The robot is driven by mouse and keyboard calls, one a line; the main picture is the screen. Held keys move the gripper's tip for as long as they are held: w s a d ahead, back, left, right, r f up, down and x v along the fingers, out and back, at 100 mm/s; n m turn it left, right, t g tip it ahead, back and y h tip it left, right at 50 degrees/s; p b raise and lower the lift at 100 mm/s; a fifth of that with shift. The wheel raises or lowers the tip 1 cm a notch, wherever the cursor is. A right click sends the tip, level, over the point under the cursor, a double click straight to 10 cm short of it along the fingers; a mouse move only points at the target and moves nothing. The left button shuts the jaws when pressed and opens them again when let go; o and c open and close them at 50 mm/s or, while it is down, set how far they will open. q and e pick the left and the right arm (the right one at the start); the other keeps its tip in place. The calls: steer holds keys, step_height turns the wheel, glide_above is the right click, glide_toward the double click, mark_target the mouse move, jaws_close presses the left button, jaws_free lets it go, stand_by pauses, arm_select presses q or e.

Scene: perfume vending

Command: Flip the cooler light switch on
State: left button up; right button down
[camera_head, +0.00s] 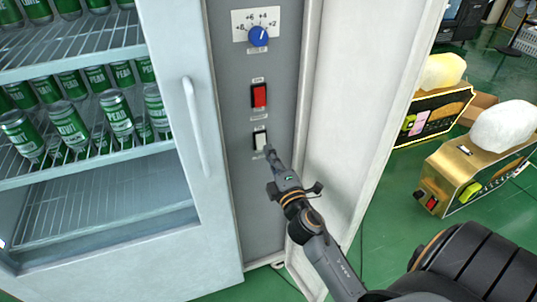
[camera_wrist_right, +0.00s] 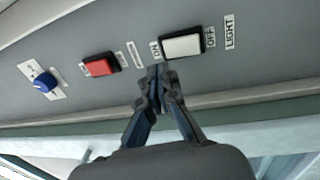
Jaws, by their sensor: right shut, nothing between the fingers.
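The white light switch (camera_head: 260,139) sits low on the cooler's grey control panel (camera_head: 262,190), below a red switch. In the right wrist view the white switch (camera_wrist_right: 181,45) lies between an ON label and an OFF label, with a LIGHT label beyond OFF. My right gripper (camera_head: 269,151) is shut and empty, its tips close to the white switch. In the wrist view its closed fingertips (camera_wrist_right: 158,72) appear beside the ON end of the switch. I cannot tell whether they touch it or which way the rocker is tilted. My left gripper is not in view.
The red switch (camera_head: 259,95) and blue temperature dial (camera_head: 258,36) are higher on the panel. The cooler's glass door has a white handle (camera_head: 197,125), with green cans behind it. An open white panel door (camera_head: 362,100) stands right of my gripper. Gold machines (camera_head: 455,185) stand further right.

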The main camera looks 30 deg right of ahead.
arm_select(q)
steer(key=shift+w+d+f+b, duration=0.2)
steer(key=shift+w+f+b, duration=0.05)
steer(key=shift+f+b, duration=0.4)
arm_select(e)
steer(key=s+a+r, duration=0.1)
steer(key=s, duration=0.7)
steer(key=shift+s+a+r, duration=0.15)
steer(key=shift+s+a, duration=0.1)
steer(key=shift+a, duration=0.15)
